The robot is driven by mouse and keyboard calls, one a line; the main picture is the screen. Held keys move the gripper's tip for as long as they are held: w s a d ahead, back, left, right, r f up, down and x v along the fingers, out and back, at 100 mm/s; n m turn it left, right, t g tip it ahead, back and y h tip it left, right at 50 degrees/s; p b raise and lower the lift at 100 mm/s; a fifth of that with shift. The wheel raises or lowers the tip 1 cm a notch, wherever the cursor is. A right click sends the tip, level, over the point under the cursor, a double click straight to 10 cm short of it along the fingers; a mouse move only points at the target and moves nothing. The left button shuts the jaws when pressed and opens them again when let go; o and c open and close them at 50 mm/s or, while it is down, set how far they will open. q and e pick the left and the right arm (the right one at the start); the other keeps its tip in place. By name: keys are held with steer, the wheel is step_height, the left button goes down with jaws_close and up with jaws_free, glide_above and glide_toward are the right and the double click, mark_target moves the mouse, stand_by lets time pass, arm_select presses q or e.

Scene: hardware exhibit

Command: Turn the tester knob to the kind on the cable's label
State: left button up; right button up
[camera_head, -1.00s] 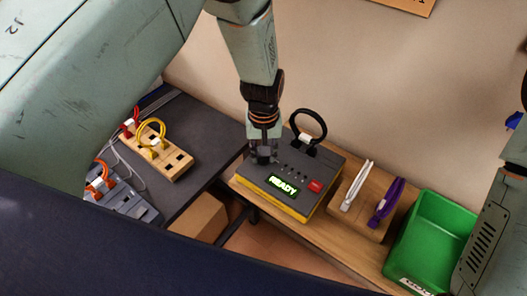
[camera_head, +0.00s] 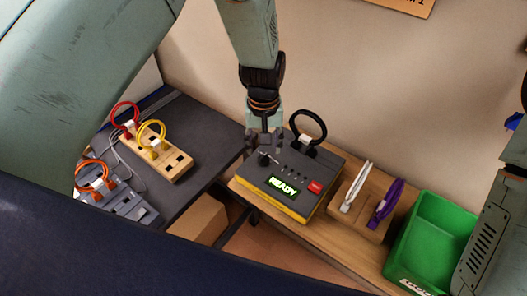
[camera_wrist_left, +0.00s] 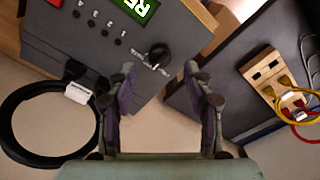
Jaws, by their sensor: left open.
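The grey tester (camera_head: 305,165) with a yellow lower edge sits on the wooden bench, its green screen (camera_head: 284,186) reading READY. Its black knob (camera_head: 264,158) is at the left of the top face; the knob also shows in the left wrist view (camera_wrist_left: 158,55), with small print around it too small to read. A black cable loop (camera_head: 309,127) is plugged in at the tester's back; its white label (camera_wrist_left: 78,93) is unreadable. My left gripper (camera_head: 265,139) is open and empty, just above and behind the knob, apart from it. In the wrist view its fingers (camera_wrist_left: 158,88) are spread wide. My right gripper is not in view.
A red button (camera_head: 315,186) is on the tester. White and purple cables stand in a wooden block (camera_head: 362,222), left of a green bin (camera_head: 432,235). A wooden rack (camera_head: 178,168) with red and yellow cables stands on the dark table, near orange cables. A gap separates the two tables.

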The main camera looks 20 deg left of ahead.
mark_target(263, 157)
arm_select(q)
step_height(263, 157, up, 8)
steer(key=shift+f, duration=0.1)
stand_by(0.7)
